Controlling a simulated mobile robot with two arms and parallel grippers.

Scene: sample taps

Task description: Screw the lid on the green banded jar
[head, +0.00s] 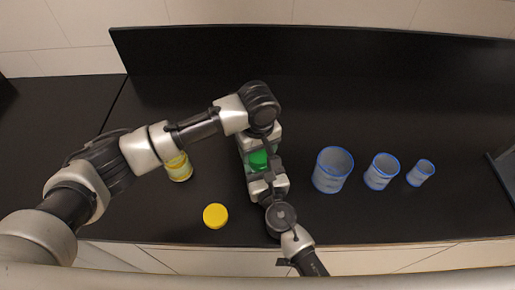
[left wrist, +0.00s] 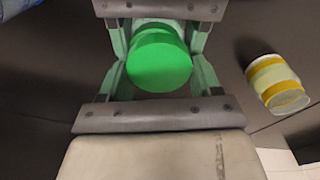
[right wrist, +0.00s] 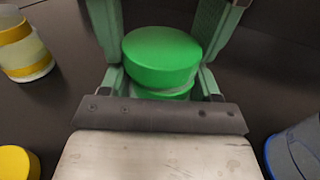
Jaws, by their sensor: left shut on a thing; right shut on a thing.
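The green lid (head: 258,160) is between my two grippers, which face each other on the dark counter. It sits level over the green banded jar (right wrist: 165,93), which shows only as a small strip below it in the right wrist view. My left gripper (left wrist: 160,68) comes from the far side and is shut on the lid. My right gripper (right wrist: 163,75) comes from the near side, a little lower, and is shut on the jar. The lid appears seated on the jar or just above it; the fingers hide the joint.
A yellow banded jar (head: 180,169) stands left, partly behind my left arm. A yellow lid (head: 215,215) lies near the front edge. Three blue-rimmed containers, large (head: 332,171), medium (head: 381,172) and small (head: 421,173), stand right. The counter behind them is clear.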

